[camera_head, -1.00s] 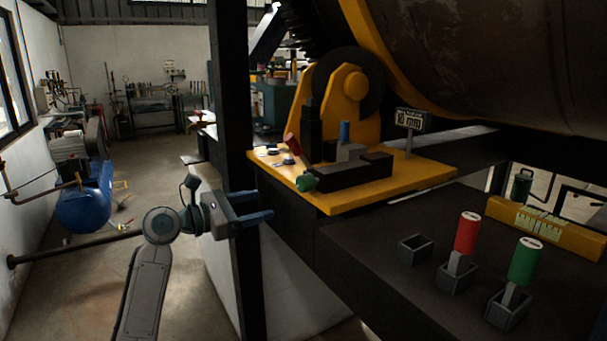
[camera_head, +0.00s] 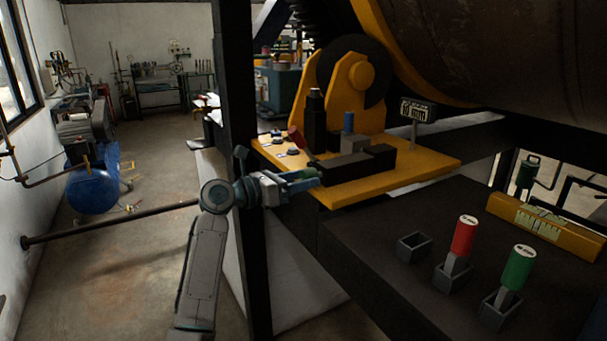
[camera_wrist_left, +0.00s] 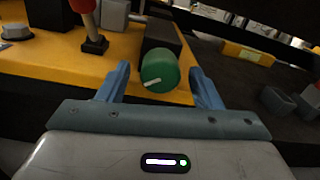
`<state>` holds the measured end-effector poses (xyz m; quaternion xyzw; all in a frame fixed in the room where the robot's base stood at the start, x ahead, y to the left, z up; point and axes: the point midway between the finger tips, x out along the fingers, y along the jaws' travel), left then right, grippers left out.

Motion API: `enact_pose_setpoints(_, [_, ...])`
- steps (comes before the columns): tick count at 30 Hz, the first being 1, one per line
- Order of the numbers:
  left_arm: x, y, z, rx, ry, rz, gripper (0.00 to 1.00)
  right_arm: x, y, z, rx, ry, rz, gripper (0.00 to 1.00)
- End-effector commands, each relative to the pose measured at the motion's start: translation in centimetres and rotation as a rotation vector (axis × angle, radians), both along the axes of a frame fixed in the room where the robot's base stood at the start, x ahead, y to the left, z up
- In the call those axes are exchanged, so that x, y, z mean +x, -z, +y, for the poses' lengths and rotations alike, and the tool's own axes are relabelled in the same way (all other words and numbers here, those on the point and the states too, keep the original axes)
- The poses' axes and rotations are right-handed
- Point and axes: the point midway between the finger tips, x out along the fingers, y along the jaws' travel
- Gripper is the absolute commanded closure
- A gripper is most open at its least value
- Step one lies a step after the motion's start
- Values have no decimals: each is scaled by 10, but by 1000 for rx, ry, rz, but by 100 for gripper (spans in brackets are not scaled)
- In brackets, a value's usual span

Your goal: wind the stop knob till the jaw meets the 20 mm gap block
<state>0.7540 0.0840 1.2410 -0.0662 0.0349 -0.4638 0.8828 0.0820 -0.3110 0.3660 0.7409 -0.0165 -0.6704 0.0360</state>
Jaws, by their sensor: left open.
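The green stop knob (camera_wrist_left: 160,72), with a white mark pointing left, sits on the end of the black stop block. In the wrist view it lies between the two open blue fingers of my left gripper (camera_wrist_left: 159,75), with a gap on each side. In the head view my left gripper (camera_head: 305,179) reaches the near left edge of the yellow plate and largely covers the knob. A blue-handled grey piece (camera_head: 348,124), probably the gap block, stands on the black fixture (camera_head: 345,166). Any jaw-to-block gap cannot be made out. My right gripper is not in view.
A small sign (camera_head: 418,109) seems to read 10 mm. Red (camera_head: 464,236) and green (camera_head: 518,267) handles stand in holders, beside an empty holder (camera_head: 413,245). A dark post (camera_head: 239,170) rises beside my left arm.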

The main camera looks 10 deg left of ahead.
Motion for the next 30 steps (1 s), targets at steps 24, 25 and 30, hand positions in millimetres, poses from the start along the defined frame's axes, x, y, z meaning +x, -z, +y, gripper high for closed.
enact_pose_setpoints(24, [6, 0, -8, 11, 0, -14, 85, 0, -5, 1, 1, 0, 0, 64])
enact_pose_setpoints(25, [6, -1, -8, 20, 0, -26, 85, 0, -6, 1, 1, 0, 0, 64])
enact_pose_setpoints(30, [6, -1, -8, 111, 0, -150, 85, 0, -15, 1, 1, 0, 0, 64])
